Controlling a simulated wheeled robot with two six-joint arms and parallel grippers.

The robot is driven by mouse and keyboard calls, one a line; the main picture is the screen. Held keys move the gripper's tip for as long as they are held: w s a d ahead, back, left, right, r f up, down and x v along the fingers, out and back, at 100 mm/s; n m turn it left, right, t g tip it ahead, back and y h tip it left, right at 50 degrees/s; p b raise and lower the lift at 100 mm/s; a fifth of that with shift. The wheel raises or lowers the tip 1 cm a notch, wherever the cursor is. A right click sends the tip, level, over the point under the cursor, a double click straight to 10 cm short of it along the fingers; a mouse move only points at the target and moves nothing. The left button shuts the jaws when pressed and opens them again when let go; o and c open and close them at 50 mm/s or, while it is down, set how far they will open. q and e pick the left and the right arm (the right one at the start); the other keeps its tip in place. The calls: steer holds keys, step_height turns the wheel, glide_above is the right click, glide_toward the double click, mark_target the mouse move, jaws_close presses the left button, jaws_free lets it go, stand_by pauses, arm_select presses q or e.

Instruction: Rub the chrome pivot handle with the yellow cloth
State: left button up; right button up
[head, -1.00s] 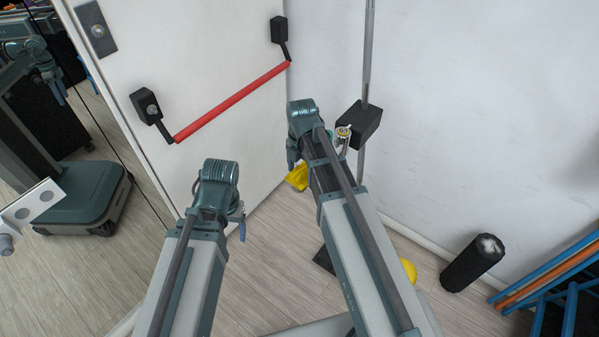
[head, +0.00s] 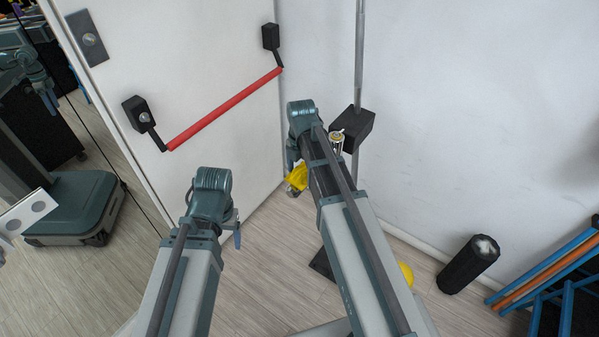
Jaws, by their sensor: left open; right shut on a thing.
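The chrome pivot handle (head: 336,141) is a short, shiny piece beside a black block (head: 354,129) on a vertical pole near the corner. Its lower part is hidden behind my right arm. The yellow cloth (head: 297,177) hangs bunched just left of my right forearm, lower than the handle and apart from it. My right gripper (head: 292,180) is shut on the cloth, mostly hidden by its own wrist. My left gripper (head: 237,236) is open and empty over the floor to the left, with only part of its fingers showing.
A white door with a red push bar (head: 225,109) stands at the left. A black roller (head: 469,264) stands at the right by a blue and orange rack (head: 545,272). A yellow round thing (head: 406,274) is partly behind my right arm. Floor shows between my arms.

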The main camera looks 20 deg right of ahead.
steer(key=shift+d, duration=0.1)
steer(key=shift+w+r+p, duration=0.15)
steer(key=shift+r+p, duration=0.15)
steer(key=shift+p, duration=0.05)
steer(key=shift+r, duration=0.2)
